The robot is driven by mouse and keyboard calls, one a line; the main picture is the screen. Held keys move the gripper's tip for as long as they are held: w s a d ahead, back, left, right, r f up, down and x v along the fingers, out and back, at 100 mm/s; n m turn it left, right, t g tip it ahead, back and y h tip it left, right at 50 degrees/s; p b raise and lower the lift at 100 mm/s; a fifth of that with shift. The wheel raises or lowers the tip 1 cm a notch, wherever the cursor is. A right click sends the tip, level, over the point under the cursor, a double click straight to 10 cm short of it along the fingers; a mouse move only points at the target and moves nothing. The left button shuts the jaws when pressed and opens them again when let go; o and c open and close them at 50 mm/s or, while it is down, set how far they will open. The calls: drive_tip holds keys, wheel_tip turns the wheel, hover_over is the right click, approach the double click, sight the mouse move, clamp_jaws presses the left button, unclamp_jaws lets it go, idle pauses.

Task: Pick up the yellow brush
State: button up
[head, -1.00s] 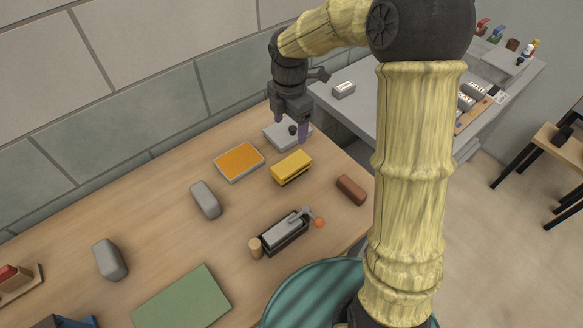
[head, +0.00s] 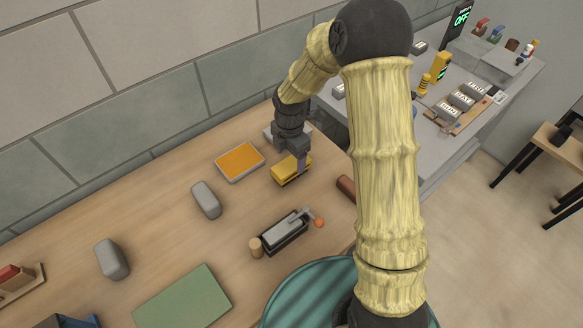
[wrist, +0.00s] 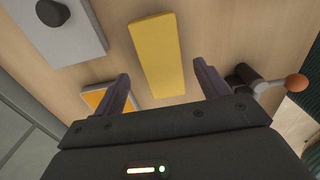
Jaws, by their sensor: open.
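The yellow brush (head: 283,174) lies on the wooden table, a yellow block with a dark underside. In the wrist view the yellow brush (wrist: 156,50) shows as a long flat bar ahead of the fingers. My gripper (head: 301,164) is low at the brush's far right part in the head view and hides some of it. In the wrist view my gripper (wrist: 162,80) is open, one finger on each side of the brush's line. Nothing is held. I cannot tell whether a finger touches the brush.
An orange-topped pad (head: 239,161) lies left of the brush. A grey plate with a black knob (wrist: 60,30) is close by. A black device with an orange-ball lever (head: 285,233) stands nearer. A red-brown brick (head: 346,187) is partly behind my arm. Grey blocks (head: 206,200) stand left.

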sight(291, 163)
drive_tip(key=shift+f, duration=0.1)
wheel_tip(291, 163, down, 5)
drive_tip(key=shift+s+d+p, duration=0.1)
drive_tip(key=shift+d+p, duration=0.05)
drive_tip(key=shift+p, duration=0.4)
drive_tip(key=c, duration=1.1)
drive_tip(key=shift+c, duration=0.2)
wheel_tip(291, 163, up, 10)
drive_tip(key=shift+r+b, duration=0.1)
drive_tip(key=shift+b, duration=0.4)
